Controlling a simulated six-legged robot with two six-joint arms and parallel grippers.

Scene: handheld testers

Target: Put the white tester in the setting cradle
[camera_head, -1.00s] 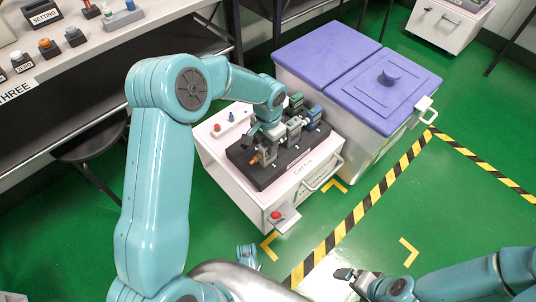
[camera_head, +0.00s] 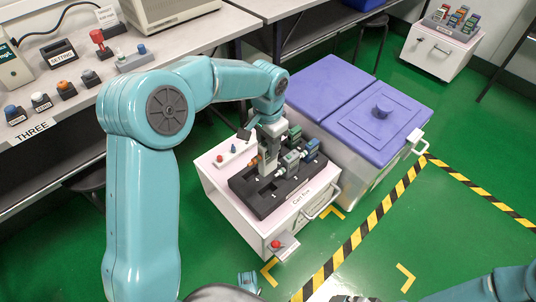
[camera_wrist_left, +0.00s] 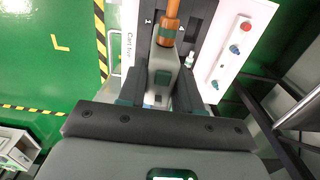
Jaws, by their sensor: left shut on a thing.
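My left gripper (camera_head: 268,148) is above the left part of the dark tray (camera_head: 262,201) on the white cart. The setting cradle (camera_head: 61,54), dark with a SETTING label, stands on the bench at upper left. My right gripper (camera_head: 352,298) is barely in frame at the bottom edge.
A grey tester (camera_head: 290,163), a blue tester (camera_head: 312,150) and a green tester (camera_head: 294,133) stand in the tray. A purple-lidded bin (camera_head: 375,125) adjoins the cart. Coloured buttons and a red-topped device (camera_head: 100,42) sit near the cradle.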

